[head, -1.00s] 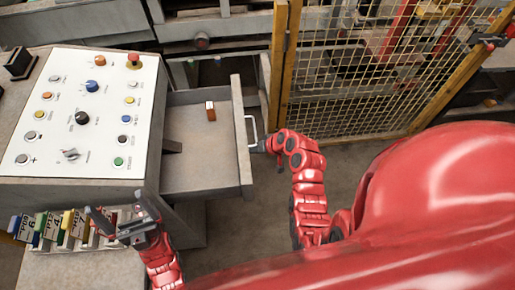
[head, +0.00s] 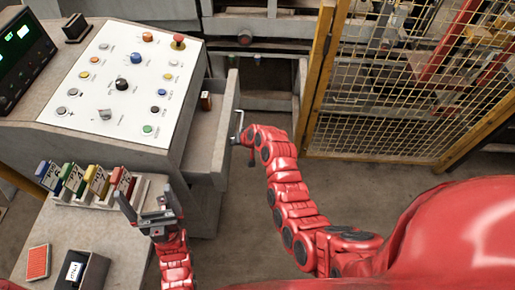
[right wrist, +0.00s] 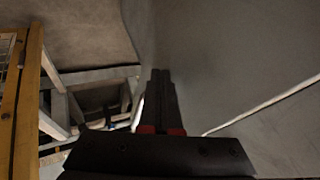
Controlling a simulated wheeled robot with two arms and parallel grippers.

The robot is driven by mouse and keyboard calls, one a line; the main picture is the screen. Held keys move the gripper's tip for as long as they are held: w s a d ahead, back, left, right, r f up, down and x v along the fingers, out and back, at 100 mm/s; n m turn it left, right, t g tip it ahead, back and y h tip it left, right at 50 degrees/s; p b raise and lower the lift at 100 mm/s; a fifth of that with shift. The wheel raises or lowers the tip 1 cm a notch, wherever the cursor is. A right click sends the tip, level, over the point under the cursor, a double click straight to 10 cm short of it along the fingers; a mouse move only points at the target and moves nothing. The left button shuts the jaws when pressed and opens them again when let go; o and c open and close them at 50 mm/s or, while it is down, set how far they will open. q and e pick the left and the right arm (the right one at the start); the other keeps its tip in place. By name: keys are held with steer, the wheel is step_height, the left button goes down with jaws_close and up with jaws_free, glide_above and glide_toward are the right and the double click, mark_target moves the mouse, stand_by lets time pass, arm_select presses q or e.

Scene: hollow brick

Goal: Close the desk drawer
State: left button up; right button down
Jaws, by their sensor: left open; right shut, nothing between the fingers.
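The grey desk drawer (head: 205,155) sticks out a short way from the right side of the control desk, partly open. Its front panel carries a pale bar handle (head: 238,124). My right gripper (head: 236,140) is shut and empty at the outer face of the front panel, by the handle; I cannot tell whether it touches. In the right wrist view its closed dark fingers (right wrist: 160,95) point at a grey surface. My left gripper (head: 147,205) is open and empty, in front of the desk and left of the drawer.
The control panel (head: 125,85) tops the desk. Coloured binders (head: 88,180), a red card (head: 38,262) and a dark box (head: 82,270) lie at lower left. A yellow mesh fence (head: 400,90) stands to the right.

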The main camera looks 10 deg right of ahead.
steer(key=b, duration=0.3)
glide_above(206, 151)
steer(key=shift+s+d+f, duration=0.15)
steer(key=shift+s+d, duration=0.05)
steer(key=shift+d, duration=0.25)
steer(key=shift+w+a, duration=0.1)
steer(key=shift+a, duration=0.15)
steer(key=shift+a+r, duration=0.15)
steer(key=shift+r, duration=0.1)
steer(key=shift+a, duration=0.1)
